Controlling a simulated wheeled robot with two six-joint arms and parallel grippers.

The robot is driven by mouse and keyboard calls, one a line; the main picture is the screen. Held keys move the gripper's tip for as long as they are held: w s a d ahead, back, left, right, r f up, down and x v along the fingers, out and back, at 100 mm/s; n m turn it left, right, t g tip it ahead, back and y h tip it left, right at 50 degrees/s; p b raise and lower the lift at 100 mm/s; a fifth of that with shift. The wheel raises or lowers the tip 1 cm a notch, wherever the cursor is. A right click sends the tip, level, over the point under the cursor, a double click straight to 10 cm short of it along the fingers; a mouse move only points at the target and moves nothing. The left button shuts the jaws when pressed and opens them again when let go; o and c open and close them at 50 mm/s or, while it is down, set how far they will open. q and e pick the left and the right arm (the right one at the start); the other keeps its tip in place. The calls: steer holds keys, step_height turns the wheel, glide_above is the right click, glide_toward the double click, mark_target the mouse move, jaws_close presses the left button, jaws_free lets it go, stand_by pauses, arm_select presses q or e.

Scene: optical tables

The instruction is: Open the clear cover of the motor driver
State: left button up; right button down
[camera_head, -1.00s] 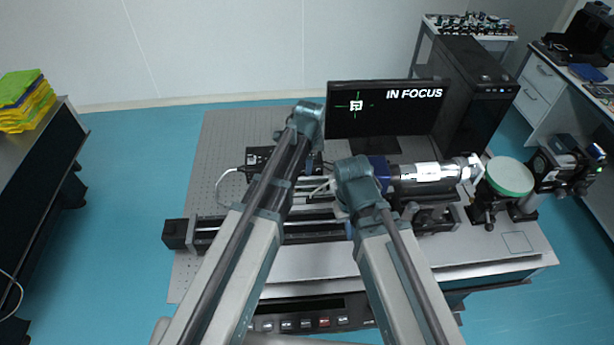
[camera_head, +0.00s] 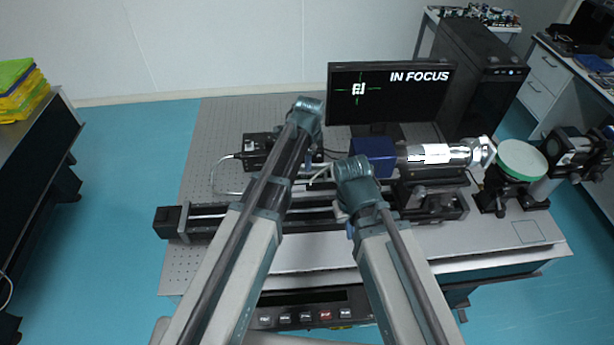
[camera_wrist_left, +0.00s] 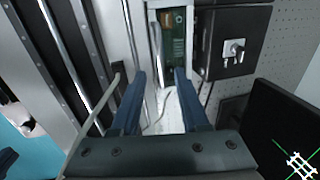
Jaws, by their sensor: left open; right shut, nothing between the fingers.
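In the left wrist view a green circuit board (camera_wrist_left: 178,42) shows inside a narrow pale housing (camera_wrist_left: 202,30); it looks like the motor driver. A clear cover over it cannot be made out. My left gripper (camera_wrist_left: 160,88) is open, its two blue fingers pointing towards the housing's near end, with nothing held between them. In the head view my left arm hides that gripper and most of the driver area. My right gripper (camera_head: 351,230) is mostly hidden by its own arm; only a small blue part shows over the rail, shut and empty.
A long black rail stage (camera_head: 195,222) crosses the table. A black box (camera_head: 257,150) stands left of my left arm. A blue block with a silver tube (camera_head: 437,154) is at right. A monitor (camera_head: 390,85) stands behind.

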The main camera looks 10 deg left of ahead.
mark_target(307, 174)
arm_select(q)
steer(key=f+b, duration=0.1)
steer(key=f, duration=0.1)
steer(key=f+b, duration=0.2)
steer(key=w+f+b, duration=0.1)
steer(key=f+b, duration=0.1)
steer(key=shift+w+a+f, duration=0.1)
steer(key=shift+a+f, duration=0.05)
steer(key=shift+f, duration=0.05)
arm_select(e)
step_height(307, 174, down, 6)
steer(key=shift+f, duration=0.2)
arm_select(q)
steer(key=shift+c, duration=0.3)
jaws_close()
arm_select(e)
steer(key=shift+r, duration=0.1)
stand_by(0.4)
